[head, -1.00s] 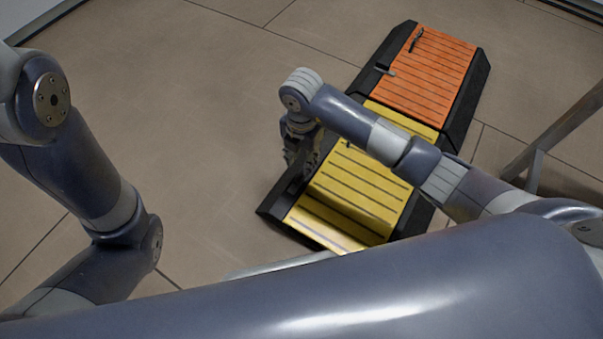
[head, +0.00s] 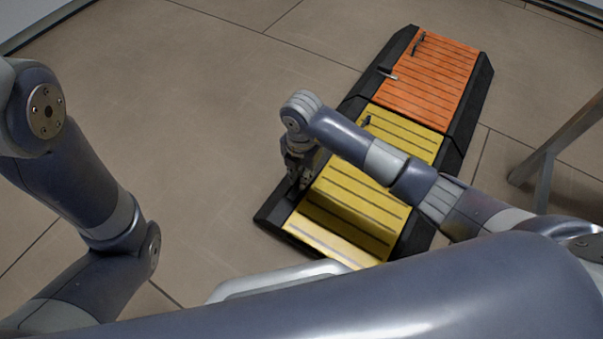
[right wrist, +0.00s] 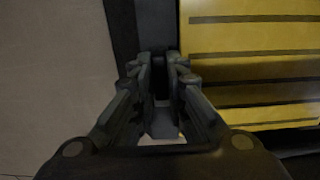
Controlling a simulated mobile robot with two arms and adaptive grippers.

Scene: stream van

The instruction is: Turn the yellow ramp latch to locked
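The yellow ramp (head: 365,190) is a ribbed yellow panel in a black frame, in the middle of the head view. My right gripper (head: 297,182) points down at the ramp's left black edge. In the right wrist view the right gripper's two fingers (right wrist: 160,65) stand close together with a narrow dark gap over the black edge, and the yellow panel (right wrist: 250,65) lies to their right. The yellow ramp's latch cannot be made out; the gripper covers that part of the edge. I cannot tell whether the fingers hold it. My left gripper is out of view.
An orange ramp (head: 428,80) joins the yellow one at its far end, with a small lever (head: 387,73) at its left edge. A dark handle (head: 366,120) shows on the yellow panel. Bare floor (head: 200,130) lies left of the ramps. A grey metal leg (head: 545,180) stands at right.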

